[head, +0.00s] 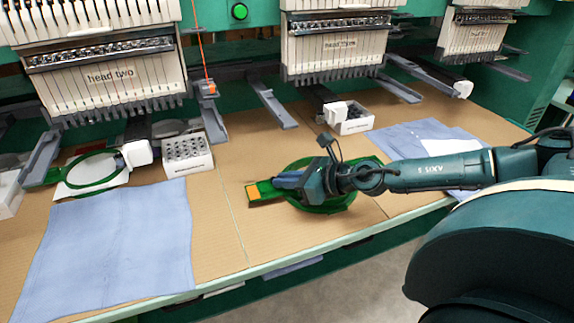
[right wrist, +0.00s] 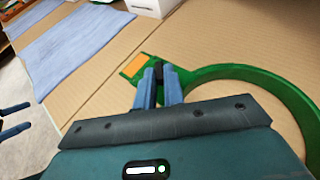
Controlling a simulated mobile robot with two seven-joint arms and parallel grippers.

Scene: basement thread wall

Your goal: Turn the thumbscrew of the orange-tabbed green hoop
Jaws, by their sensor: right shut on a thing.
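The green hoop (head: 335,204) with its orange tab (head: 254,192) lies on the tan table in the middle of the head view. In the right wrist view the hoop (right wrist: 262,75) curves off to the right, and the orange tab (right wrist: 133,66) is just beyond my fingertips. My right gripper (right wrist: 159,82) is shut on the dark thumbscrew (right wrist: 158,71) beside the tab. In the head view my right gripper (head: 285,181) and forearm hide part of the hoop. My left gripper (right wrist: 14,120) shows at the left edge of the right wrist view, empty, its fingers apart.
Another green hoop (head: 92,172) is at the left. Blue cloths (head: 110,245) lie left and right. White boxes (head: 187,154) stand behind. The table between left cloth and hoop is clear.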

